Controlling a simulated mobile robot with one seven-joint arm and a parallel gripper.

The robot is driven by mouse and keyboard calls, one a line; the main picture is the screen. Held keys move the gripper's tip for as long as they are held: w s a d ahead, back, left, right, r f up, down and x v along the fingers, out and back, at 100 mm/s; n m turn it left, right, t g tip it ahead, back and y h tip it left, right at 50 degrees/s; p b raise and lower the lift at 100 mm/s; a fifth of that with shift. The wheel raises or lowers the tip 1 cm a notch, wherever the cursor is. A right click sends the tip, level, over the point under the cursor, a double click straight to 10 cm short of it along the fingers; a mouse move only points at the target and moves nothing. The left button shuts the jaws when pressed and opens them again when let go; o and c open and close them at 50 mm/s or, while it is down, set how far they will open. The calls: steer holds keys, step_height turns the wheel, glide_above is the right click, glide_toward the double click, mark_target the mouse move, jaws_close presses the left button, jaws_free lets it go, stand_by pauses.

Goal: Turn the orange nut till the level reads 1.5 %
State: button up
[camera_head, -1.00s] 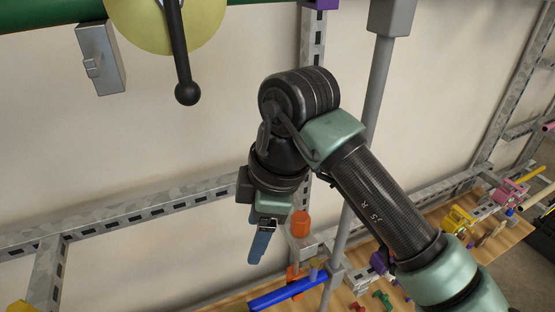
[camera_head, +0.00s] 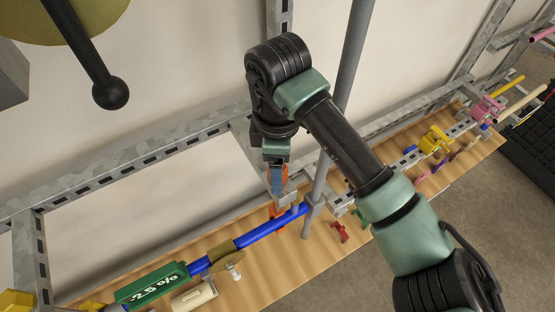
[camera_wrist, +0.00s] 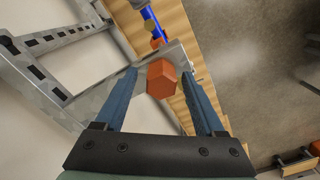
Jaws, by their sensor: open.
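The orange nut (camera_wrist: 161,78) is a hexagonal block seen end-on in the wrist view, between the two blue fingers of my gripper (camera_wrist: 160,84). The fingers are open, with a gap on each side of the nut. In the head view the nut (camera_head: 284,173) is partly hidden behind my gripper (camera_head: 276,182). A second orange piece (camera_head: 276,211) shows below it, near the blue bar (camera_head: 262,229). The green level (camera_head: 150,286) at lower left appears to read -2.5 %.
A grey upright post (camera_head: 340,115) stands just right of my gripper. A slotted metal frame (camera_head: 130,167) runs behind. The wooden shelf (camera_head: 300,258) holds several small coloured parts, including a red one (camera_head: 339,231). A black-knobbed lever (camera_head: 110,92) hangs at upper left.

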steer(key=shift+s+f, duration=0.1)
steer(key=shift+s, duration=0.2)
steer(key=shift+w+f, duration=0.1)
steer(key=shift+w, duration=0.15)
steer(key=shift+c, duration=1.7)
jaws_close()
steer(key=shift+n+b, duration=0.3)
steer(key=shift+b, duration=0.1)
